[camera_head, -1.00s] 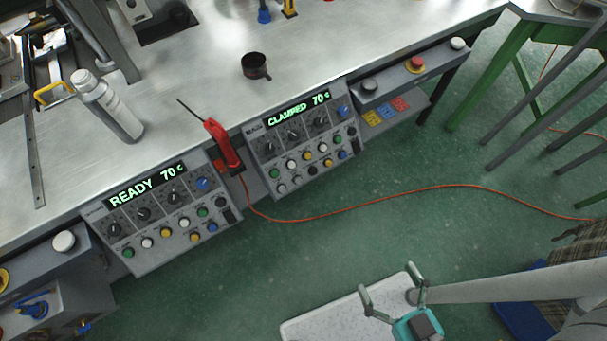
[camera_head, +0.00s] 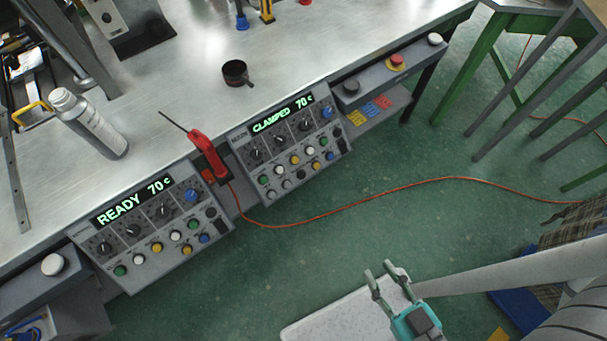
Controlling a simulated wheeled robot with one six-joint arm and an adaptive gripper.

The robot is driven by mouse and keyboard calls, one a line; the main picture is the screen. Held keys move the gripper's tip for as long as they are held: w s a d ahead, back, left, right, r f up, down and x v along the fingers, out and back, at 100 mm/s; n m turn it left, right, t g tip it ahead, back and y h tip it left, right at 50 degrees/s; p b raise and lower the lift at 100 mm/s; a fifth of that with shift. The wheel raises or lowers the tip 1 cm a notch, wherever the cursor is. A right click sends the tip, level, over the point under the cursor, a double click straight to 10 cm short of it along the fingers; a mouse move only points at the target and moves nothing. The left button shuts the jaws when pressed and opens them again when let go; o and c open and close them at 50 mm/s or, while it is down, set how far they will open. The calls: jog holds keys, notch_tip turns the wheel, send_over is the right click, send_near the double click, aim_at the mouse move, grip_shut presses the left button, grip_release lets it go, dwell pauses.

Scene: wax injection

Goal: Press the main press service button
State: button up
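The main press panel (camera_head: 276,138) hangs on the bench's front edge, with a green display reading "CLAMPED 70c" and a "MAIN" label beside it. Below the display are black knobs, a blue knob and rows of small coloured buttons (camera_head: 295,160). The button labels are too small to read, so I cannot tell which is service. My gripper (camera_head: 383,272), teal with grey fingers, is at the bottom right, well away from the panel. Its fingers are apart with a narrow gap and nothing visible between them.
A similar panel (camera_head: 150,222) reading "READY 70c" is at the left. A red-handled tool (camera_head: 208,150) sits between the panels, its orange cable trailing right. A box with a red stop button (camera_head: 396,61) is at the right. A bottle (camera_head: 88,122) and dark cup (camera_head: 236,73) stand on the bench.

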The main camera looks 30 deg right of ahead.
grip_shut()
dwell(1.0)
